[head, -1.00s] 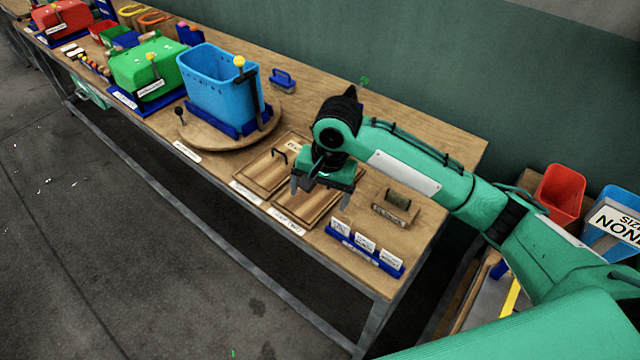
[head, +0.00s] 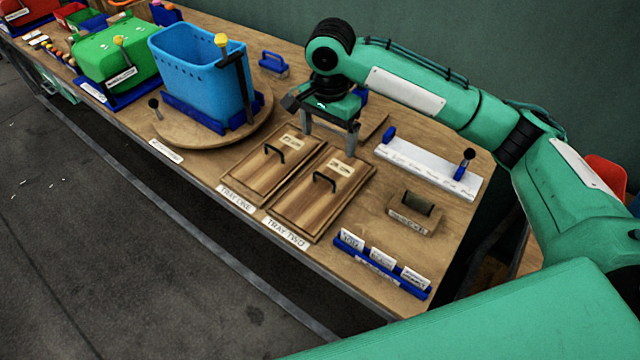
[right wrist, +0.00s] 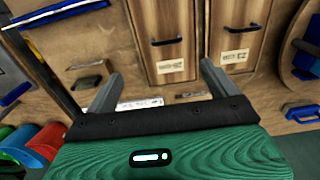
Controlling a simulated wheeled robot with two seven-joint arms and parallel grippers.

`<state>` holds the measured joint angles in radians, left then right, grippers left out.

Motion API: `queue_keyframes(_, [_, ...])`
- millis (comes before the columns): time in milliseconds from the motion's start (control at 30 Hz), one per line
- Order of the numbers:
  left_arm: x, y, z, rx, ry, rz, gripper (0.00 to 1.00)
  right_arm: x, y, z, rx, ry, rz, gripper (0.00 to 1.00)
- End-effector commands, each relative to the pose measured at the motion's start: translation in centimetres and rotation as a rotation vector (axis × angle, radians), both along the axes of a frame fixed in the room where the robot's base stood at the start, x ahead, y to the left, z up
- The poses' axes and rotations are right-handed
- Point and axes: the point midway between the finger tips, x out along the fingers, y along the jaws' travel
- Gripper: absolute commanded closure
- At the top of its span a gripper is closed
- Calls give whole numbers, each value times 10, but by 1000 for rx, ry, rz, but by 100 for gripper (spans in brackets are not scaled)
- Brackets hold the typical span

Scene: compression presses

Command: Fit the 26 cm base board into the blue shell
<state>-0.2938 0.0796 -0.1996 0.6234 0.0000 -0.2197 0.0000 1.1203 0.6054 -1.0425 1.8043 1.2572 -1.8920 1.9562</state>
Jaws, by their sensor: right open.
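The blue shell (head: 203,80) is an open-topped bucket with a row of holes, standing upright in a blue cradle on a round wooden turntable. Two wooden boards with black handles and paper labels lie side by side. One board (head: 255,172) is at tray one; the other, larger-looking board (head: 305,205) is at tray two. The label figures are too small to read surely. My right gripper (head: 331,127) is open and empty above the far end of the boards, apart from both handles. In the right wrist view its fingers (right wrist: 160,72) show with both boards beyond. My left gripper is out of view.
The turntable (head: 173,133) has a black-knobbed lever. A green shell (head: 110,55) stands farther left. A white scale strip (head: 425,165) with blue stops, a small wooden block (head: 415,213) and a blue card rack (head: 380,265) occupy the bench's right end.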

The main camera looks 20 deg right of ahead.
Motion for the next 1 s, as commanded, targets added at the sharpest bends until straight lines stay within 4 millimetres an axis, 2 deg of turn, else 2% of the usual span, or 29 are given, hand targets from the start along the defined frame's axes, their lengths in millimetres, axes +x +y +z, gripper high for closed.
queue_keyframes(33, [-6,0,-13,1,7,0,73,0,0,-12,0,0,-1,11])
queue_keyframes(167, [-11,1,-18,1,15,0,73,0,0,-18,-1,1,-2,11])
queue_keyframes(267, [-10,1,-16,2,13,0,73,0,0,-26,-1,3,-3,11])
queue_keyframes(600, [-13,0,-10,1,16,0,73,0,0,-87,-1,3,-3,11])
queue_keyframes(867, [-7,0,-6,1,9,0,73,0,0,-107,-2,1,-2,11])
queue_keyframes(1000, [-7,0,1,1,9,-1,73,0,2,-127,-2,3,-2,11])
